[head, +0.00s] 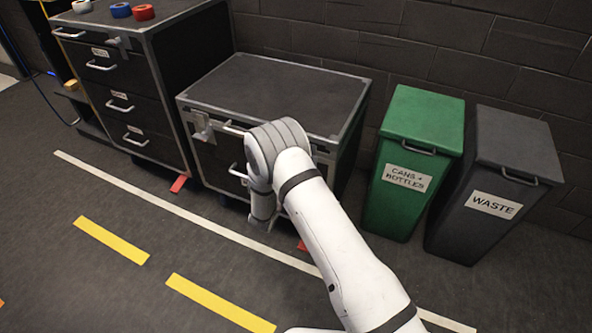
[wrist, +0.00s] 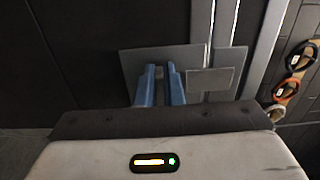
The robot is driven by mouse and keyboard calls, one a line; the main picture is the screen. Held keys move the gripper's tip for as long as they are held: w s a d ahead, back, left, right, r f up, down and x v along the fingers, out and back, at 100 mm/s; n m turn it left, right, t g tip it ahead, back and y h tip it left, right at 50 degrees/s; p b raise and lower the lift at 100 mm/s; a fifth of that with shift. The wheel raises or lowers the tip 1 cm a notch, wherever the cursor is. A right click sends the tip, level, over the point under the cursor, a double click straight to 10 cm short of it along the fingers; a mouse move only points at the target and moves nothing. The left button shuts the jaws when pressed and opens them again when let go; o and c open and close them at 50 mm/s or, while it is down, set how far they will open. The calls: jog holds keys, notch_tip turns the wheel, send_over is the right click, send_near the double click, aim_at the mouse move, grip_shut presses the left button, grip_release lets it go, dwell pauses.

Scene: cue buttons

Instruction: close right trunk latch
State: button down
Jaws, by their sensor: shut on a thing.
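The trunk (head: 275,92) is a low dark chest with grey edges against the wall, its lid down in the head view. Its left latch (head: 203,130) shows on the front's upper left. My arm hides the front's right part, including the right latch, in that view. In the wrist view, my gripper (wrist: 159,73) has its two blue fingers close together on a small grey piece of the latch (wrist: 131,65), in front of its flat grey plate. A smaller grey plate (wrist: 211,80) lies just right of the fingers. How far the latch is turned is unclear.
A tall drawer cabinet (head: 120,85) with tape rolls on top stands left of the trunk. A green bin (head: 415,150) and a dark waste bin (head: 505,165) stand to the right. Several rolls (wrist: 290,90) show at the wrist view's right edge.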

jog(key=shift+s+d+f, duration=0.1)
jog(key=shift+f, duration=0.1)
jog(key=c, duration=1.6)
grip_release()
jog(key=shift+r, duration=0.1)
jog(key=shift+o, duration=0.2)
jog(key=p+v, duration=0.1)
jog(key=v, duration=0.6)
jog(key=shift+s+a, duration=0.2)
jog(key=shift+s, duration=0.1)
jog(key=shift+r, duration=0.15)
